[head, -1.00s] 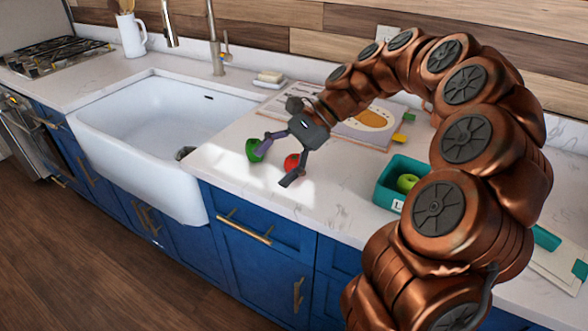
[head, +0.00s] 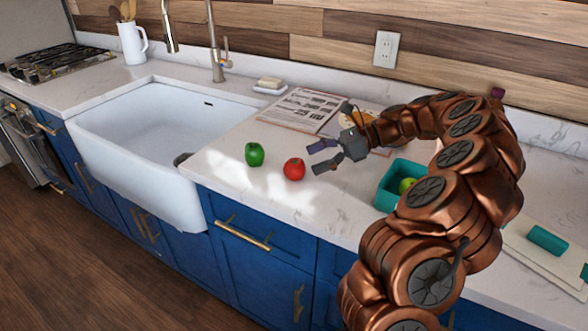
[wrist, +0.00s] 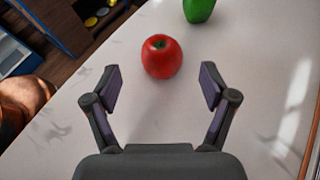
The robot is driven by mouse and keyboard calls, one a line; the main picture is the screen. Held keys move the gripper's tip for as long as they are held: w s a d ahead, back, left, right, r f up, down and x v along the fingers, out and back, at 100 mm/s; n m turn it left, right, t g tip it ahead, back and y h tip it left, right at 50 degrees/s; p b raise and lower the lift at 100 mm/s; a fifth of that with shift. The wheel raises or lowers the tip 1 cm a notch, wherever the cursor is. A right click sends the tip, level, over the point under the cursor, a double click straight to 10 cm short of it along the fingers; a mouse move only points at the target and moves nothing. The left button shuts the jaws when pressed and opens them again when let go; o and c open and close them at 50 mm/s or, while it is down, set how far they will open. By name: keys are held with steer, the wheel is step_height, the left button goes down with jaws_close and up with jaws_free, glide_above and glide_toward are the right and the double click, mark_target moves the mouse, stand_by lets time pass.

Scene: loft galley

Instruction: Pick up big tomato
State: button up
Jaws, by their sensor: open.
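The big tomato (head: 294,169) is red and round and sits on the white countertop, right of the sink, in the head view. In the wrist view the tomato (wrist: 161,56) lies ahead of and between the fingertips, not touching them. My gripper (head: 322,157) is open and empty just right of the tomato in the head view. Both fingers of my gripper (wrist: 157,85) show spread apart in the wrist view.
A green pepper (head: 254,154) stands left of the tomato. A teal bin (head: 388,190) holding a green fruit (head: 407,185) is to the right. An open book (head: 300,108) lies behind. The white sink (head: 150,125) is left; the counter's front edge is close.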

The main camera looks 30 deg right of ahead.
mark_target(297, 167)
steer(key=shift+f+p+x, duration=0.2)
steer(key=shift+p+x, duration=0.15)
steer(key=shift+x, duration=2.35)
steer(key=shift+w+d, duration=0.1)
steer(key=shift+d, duration=0.05)
steer(key=shift+c, duration=0.2)
steer(key=c, duration=1.3)
steer(key=shift+o, duration=0.2)
